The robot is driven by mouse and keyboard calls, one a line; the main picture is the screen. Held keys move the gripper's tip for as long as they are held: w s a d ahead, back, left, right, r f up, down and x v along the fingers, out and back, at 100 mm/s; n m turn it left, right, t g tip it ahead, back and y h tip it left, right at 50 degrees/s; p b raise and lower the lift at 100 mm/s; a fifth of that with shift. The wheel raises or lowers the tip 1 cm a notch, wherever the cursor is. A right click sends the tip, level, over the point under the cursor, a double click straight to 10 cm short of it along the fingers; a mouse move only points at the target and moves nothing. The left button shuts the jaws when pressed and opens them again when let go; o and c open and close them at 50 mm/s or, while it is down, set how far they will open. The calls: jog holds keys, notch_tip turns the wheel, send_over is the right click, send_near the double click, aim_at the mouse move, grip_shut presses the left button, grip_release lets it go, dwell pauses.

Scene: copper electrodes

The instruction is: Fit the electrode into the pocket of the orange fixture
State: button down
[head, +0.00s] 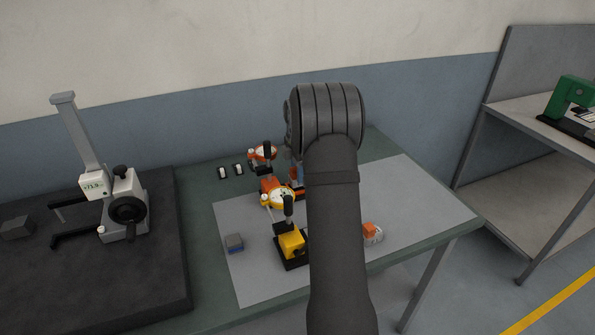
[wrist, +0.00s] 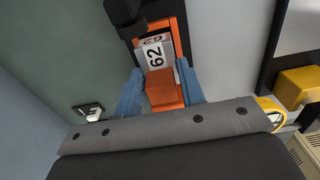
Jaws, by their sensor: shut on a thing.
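The copper-orange electrode (wrist: 164,92) is between the two blue fingers of my gripper (wrist: 161,90) in the wrist view. The gripper is shut on it. The orange fixture (wrist: 184,37) lies just beyond the electrode, with its orange sides around a pale block (wrist: 154,54) marked 62. I cannot tell whether that block belongs to the electrode or the fixture, or how deep the electrode sits in the pocket.
A height gauge (head: 125,205) stands far left.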

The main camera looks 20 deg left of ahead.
jog(key=shift+f, duration=1)
jog(key=c, duration=0.9)
grip_release()
jog(key=shift+f, duration=0.1)
jog(key=shift+o, duration=0.2)
notch_tip(320, 180, up, 18)
jog(key=shift+f, duration=0.25)
jog(key=shift+f, duration=0.1)
notch_tip(320, 180, down, 17)
jog(key=shift+f, duration=0.2)
jog(key=shift+r, duration=0.15)
